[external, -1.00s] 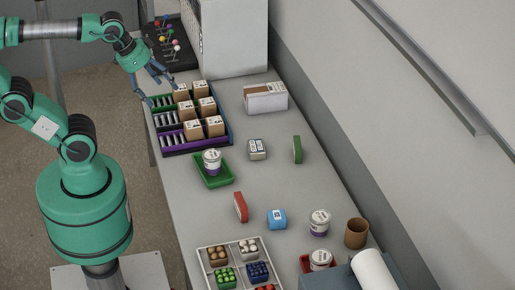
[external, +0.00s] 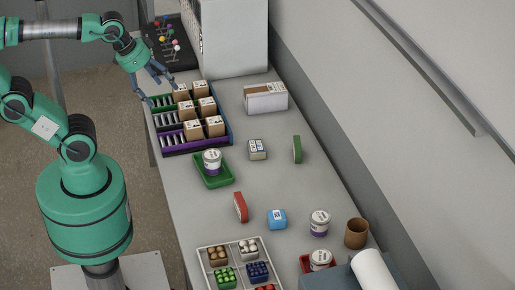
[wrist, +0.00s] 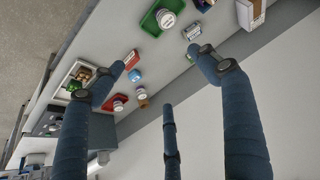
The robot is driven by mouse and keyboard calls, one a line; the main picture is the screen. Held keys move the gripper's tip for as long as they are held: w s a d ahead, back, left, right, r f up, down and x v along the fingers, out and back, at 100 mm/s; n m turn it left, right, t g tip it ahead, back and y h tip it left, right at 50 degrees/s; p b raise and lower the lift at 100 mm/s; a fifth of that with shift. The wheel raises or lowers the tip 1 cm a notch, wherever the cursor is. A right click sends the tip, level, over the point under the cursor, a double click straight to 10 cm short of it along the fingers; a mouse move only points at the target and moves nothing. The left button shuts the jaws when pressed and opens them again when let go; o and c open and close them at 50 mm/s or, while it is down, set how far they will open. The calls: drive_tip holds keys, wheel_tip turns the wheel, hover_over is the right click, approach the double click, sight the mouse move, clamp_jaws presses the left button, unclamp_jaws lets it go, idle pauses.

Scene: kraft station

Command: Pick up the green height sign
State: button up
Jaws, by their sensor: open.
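The green height sign (external: 297,149) appears to be the narrow green upright piece on the right side of the table in the external view. It stands apart from other things. My gripper (external: 162,92) is open and empty, near the table's left edge beside the divided box rack, far to the left of the green sign. Its spread dark blue fingers fill much of the wrist view (wrist: 160,74).
A divided rack (external: 222,122) holds several brown boxes close to my gripper. A small labelled box (external: 257,149) stands left of the sign. A green tray (external: 225,181) holds a white jar (external: 212,162). A red upright piece (external: 241,207) and white carton (external: 265,98) stand nearby.

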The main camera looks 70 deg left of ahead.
drive_tip(key=c, duration=0.6)
